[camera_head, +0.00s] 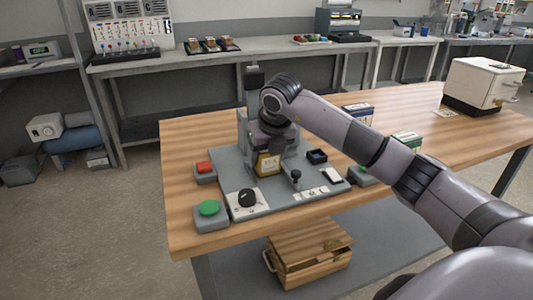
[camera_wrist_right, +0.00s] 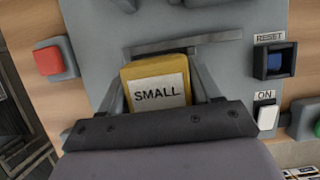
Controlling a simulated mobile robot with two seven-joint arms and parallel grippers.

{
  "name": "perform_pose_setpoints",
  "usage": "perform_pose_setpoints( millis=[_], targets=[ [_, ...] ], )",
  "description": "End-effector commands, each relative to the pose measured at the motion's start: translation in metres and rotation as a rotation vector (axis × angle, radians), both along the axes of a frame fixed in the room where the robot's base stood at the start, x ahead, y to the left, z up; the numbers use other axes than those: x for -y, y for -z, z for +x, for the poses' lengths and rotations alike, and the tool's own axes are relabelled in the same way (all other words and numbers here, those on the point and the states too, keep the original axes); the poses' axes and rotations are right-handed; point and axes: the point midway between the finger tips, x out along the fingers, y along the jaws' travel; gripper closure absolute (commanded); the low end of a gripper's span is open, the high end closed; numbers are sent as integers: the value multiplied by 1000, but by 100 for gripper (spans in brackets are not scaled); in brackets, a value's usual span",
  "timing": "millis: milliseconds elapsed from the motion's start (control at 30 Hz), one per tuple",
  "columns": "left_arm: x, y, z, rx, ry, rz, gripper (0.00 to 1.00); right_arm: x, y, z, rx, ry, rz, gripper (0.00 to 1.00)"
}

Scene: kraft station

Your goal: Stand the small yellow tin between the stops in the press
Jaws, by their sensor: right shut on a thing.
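The small yellow tin (camera_head: 268,164) has a white label reading SMALL, which shows in the right wrist view (camera_wrist_right: 157,92). My right gripper (camera_head: 268,152) is shut on it, with one finger on each side of the tin in the right wrist view. The tin is at the grey press (camera_head: 222,163), in front of its upright column. A grey bar (camera_wrist_right: 185,44) lies just beyond the tin; I cannot tell whether they touch, or whether the tin rests on the plate. The stops are not clearly seen. My left gripper is not in view.
A red button (camera_head: 205,167), a green button (camera_head: 208,208) and a black knob (camera_head: 247,197) are at the press's left and front. A blue RESET button (camera_wrist_right: 274,60) and white ON switch (camera_wrist_right: 267,117) are on its right. A white drawer box (camera_head: 482,82) stands far right on the wooden table.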

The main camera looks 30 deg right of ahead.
Motion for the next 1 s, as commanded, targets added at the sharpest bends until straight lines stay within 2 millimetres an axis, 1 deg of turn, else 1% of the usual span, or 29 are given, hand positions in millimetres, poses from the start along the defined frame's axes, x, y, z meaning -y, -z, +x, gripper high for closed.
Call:
perform_pose_setpoints(
  millis=[167, 300, 333, 400, 667, 767, 867, 967, 1000],
  targets=[
    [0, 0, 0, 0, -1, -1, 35, 0, -2, 1, 3, 1, 1, 74],
    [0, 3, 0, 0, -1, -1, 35, 0, 3, 0, 3, 0, -1, 74],
    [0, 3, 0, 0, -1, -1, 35, 0, 2, 0, 2, 0, 0, 31],
    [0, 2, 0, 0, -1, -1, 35, 0, 2, 0, 2, 0, 0, 12],
    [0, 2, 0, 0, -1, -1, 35, 0, 2, 0, 1, 0, 0, 12],
    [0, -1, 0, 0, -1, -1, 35, 0, -3, 0, 2, 0, 0, 12],
    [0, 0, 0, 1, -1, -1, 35, -1, -13, -3, 5, 0, 0, 12],
    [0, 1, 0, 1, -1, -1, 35, -2, -31, -10, 7, -2, -1, 12],
    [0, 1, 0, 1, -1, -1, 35, -3, -40, -13, 8, -1, -2, 12]
  ],
)
